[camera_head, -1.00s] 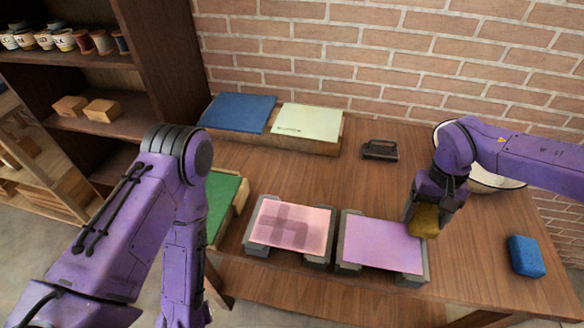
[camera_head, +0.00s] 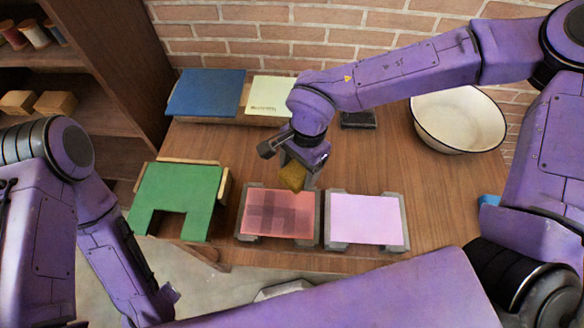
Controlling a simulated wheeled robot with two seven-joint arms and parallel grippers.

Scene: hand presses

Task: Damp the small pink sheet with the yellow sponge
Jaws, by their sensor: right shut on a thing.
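My right gripper (camera_head: 297,160) is shut on the yellow sponge (camera_head: 293,178), fingers pointing down. The sponge shows at the far right part of the reddish-pink sheet (camera_head: 262,226); I cannot tell whether it touches it. That sheet has a darker cross-shaped pattern and lies between grey rails. A lilac-pink sheet (camera_head: 366,219) lies between similar rails just to its right. My left arm comes down at the left, and its gripper is not in view.
A green plate (camera_head: 178,192) with a notch stands left of the sheets. A blue panel (camera_head: 205,93) and a pale panel (camera_head: 268,97) lie at the back. A white basin (camera_head: 460,118) stands back right, near a dark object (camera_head: 358,120). A blue block (camera_head: 489,200) is partly hidden by my right arm.

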